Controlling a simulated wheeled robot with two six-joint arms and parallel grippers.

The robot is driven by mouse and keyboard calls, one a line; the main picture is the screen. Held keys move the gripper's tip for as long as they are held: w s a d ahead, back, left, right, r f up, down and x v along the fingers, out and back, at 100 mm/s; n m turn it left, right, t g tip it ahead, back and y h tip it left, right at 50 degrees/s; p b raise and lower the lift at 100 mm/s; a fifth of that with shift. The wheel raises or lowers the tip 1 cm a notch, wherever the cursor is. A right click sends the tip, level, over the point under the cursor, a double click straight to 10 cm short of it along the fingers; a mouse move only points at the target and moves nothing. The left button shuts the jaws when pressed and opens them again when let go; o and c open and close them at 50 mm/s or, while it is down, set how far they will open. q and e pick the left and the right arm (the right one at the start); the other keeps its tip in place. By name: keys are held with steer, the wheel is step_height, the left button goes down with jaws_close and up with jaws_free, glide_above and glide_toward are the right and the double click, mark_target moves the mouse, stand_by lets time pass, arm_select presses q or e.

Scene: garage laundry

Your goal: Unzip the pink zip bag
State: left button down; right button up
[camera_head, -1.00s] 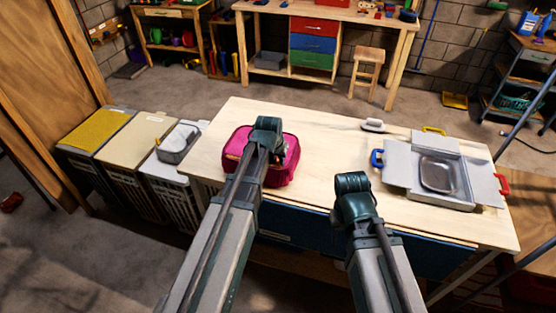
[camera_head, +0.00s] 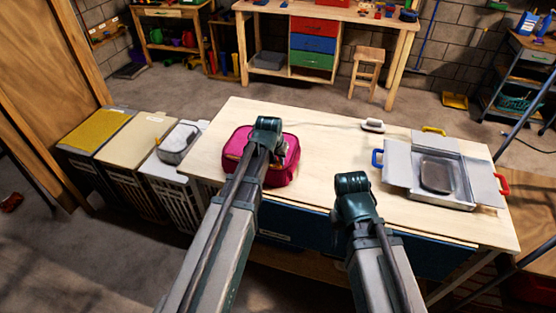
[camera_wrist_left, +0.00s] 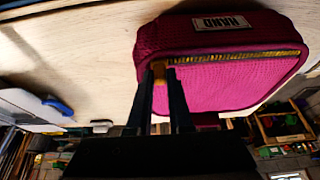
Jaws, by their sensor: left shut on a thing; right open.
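The pink zip bag (camera_head: 284,170) lies on the left part of the light wooden table. In the left wrist view, the pink bag (camera_wrist_left: 235,88) shows a label and a gold zip track (camera_wrist_left: 240,57) along its edge. My left gripper (camera_wrist_left: 163,76) is shut on the small brass zip pull (camera_wrist_left: 159,72) at the left end of the visible track. In the head view my left gripper (camera_head: 267,130) covers part of the bag. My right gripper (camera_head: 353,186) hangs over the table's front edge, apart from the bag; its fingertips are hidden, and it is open.
A grey open case (camera_head: 455,190) with coloured handles stands on the right of the table (camera_head: 325,150). A small white object (camera_head: 373,125) lies near the back edge. Laundry bins (camera_head: 130,150) stand on the left. The table's middle is clear.

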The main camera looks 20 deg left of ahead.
arm_select(q)
steer(key=a, duration=1.9)
steer(key=shift+w+a, duration=0.25)
steer(key=shift+w, duration=0.05)
steer(key=c, duration=0.8)
jaws_free()
steer(key=p+v, duration=1.2)
steer(key=v, duration=0.1)
steer(key=shift+r+p, duration=0.35)
